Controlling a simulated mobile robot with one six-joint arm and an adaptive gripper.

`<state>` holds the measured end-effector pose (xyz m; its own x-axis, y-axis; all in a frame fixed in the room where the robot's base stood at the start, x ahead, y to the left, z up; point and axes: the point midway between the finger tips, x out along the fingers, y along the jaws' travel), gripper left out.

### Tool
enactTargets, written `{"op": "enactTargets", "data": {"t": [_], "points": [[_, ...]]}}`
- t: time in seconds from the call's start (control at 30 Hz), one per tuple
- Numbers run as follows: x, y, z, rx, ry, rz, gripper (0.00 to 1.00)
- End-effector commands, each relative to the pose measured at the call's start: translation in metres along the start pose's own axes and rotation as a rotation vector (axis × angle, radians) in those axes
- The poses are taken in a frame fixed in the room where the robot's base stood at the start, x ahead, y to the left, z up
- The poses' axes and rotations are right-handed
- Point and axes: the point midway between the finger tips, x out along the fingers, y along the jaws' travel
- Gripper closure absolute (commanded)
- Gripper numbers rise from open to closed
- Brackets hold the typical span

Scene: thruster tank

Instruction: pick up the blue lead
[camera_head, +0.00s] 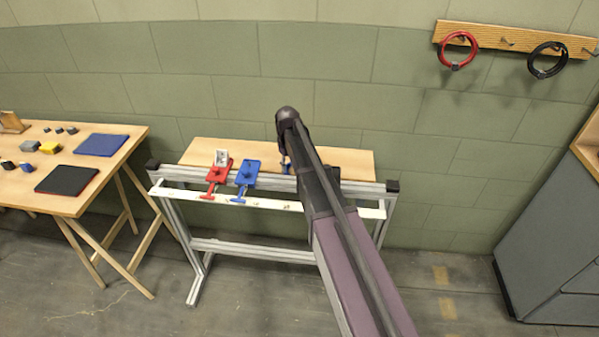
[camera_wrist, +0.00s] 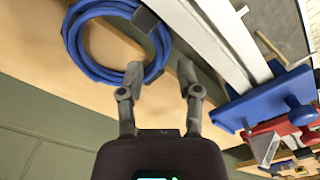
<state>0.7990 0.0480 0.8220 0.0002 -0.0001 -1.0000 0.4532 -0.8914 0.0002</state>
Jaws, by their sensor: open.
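The blue lead (camera_wrist: 78,49) is a coiled ring in the upper left of the wrist view, lying against a pale wooden board. My gripper (camera_wrist: 160,72) is open and empty, its fingers pointing at the ring. The left fingertip overlaps the ring's lower right edge in the picture, and the right fingertip is to the right of the ring. I cannot tell whether either touches it. In the head view my arm covers most of that area and hides the gripper. Only a small blue bit (camera_head: 287,166) shows beside the arm, perhaps part of the lead.
A blue clamp-like fixture (camera_head: 247,175) and a red one (camera_head: 218,174) stand on the metal-framed bench (camera_head: 250,247), left of my arm. Red (camera_head: 457,38) and black (camera_head: 533,62) coils hang on wall hooks. A wooden table (camera_head: 18,185) with blocks stands left.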

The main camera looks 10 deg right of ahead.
Motion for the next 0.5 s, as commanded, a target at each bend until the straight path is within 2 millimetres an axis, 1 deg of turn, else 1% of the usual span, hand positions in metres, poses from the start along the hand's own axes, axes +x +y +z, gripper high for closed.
{"op": "enactTargets", "data": {"t": [0.5], "points": [[0.039, -0.003, 0.001, 0.000, 0.000, 0.000, 0.55]]}}
